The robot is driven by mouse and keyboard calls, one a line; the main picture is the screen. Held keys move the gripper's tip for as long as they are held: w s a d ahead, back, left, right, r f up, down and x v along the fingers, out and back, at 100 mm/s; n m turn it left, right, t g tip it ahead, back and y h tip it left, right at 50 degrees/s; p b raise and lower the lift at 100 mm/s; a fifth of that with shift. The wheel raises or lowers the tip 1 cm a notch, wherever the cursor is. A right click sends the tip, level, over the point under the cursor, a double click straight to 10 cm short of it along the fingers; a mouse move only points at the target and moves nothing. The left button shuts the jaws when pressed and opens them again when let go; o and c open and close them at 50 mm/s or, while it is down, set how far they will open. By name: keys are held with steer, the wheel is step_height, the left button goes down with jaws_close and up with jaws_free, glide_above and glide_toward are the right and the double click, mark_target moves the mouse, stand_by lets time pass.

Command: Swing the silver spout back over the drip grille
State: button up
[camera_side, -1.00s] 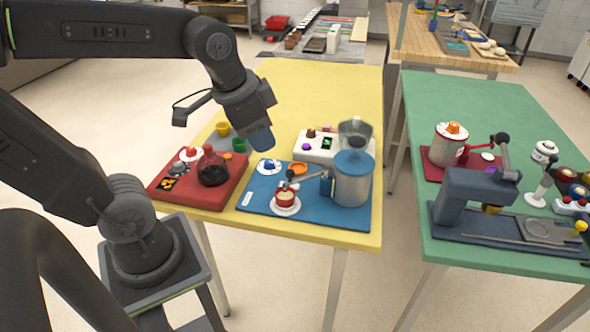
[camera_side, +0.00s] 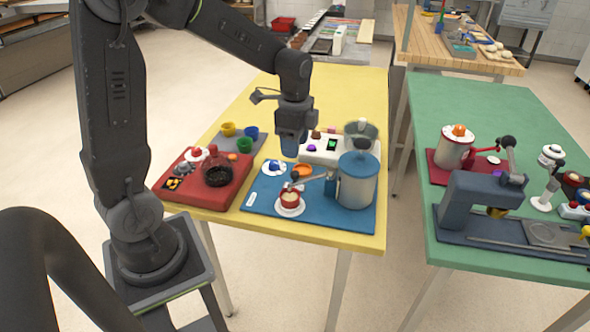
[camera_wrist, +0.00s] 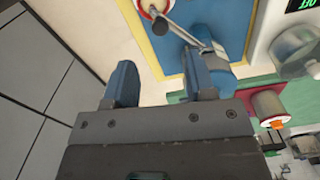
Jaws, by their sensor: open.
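The silver spout (camera_side: 312,179) reaches left from the side of a silver tank with a blue lid (camera_side: 358,178), on a blue base (camera_side: 265,200). The spout also shows in the wrist view (camera_wrist: 185,32), beyond my fingers. My gripper (camera_side: 290,150) is open and empty, pointing down above the back of the blue base. Its two blue fingers (camera_wrist: 164,85) are apart in the wrist view. I cannot make out a drip grille on the blue base.
A red unit with a dark round vessel (camera_side: 217,174) stands to the left. A white machine with a clear jug (camera_side: 360,138) is close behind the tank. Small cups (camera_side: 243,145) sit at the back left. A green table (camera_side: 480,110) with another machine is apart on the right.

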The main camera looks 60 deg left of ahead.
mark_target(295, 173)
step_height(295, 173, down, 8)
steer(key=shift+f, duration=0.1)
stand_by(0.4)
jaws_close()
stand_by(0.3)
